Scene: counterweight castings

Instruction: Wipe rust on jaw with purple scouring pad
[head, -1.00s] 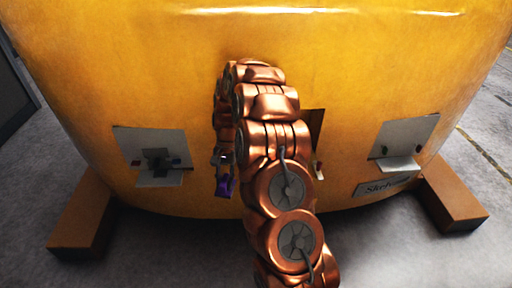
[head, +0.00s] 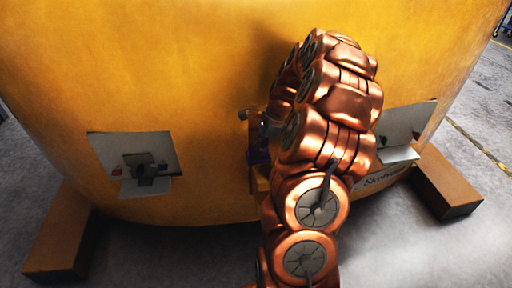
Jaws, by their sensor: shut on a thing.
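A purple scouring pad (head: 258,157) shows just left of my copper arm, low in front of the yellow casting (head: 200,60). My gripper (head: 261,145) is shut on the pad; its fingers are small, dark and partly hidden by my arm. The pad is close to a brown upright part (head: 252,180) at the middle of the casting; I cannot tell whether they touch. A dark clamp-like fitting (head: 146,172) sits on the left plate. No rust can be made out, and I cannot tell which part is the jaw.
The left metal plate (head: 108,148) and the right plate (head: 410,122) each have a small ledge. Brown blocks stand at the left (head: 55,240) and right (head: 445,185) of the casting. A name plate is partly behind my arm. Grey floor is open at both sides.

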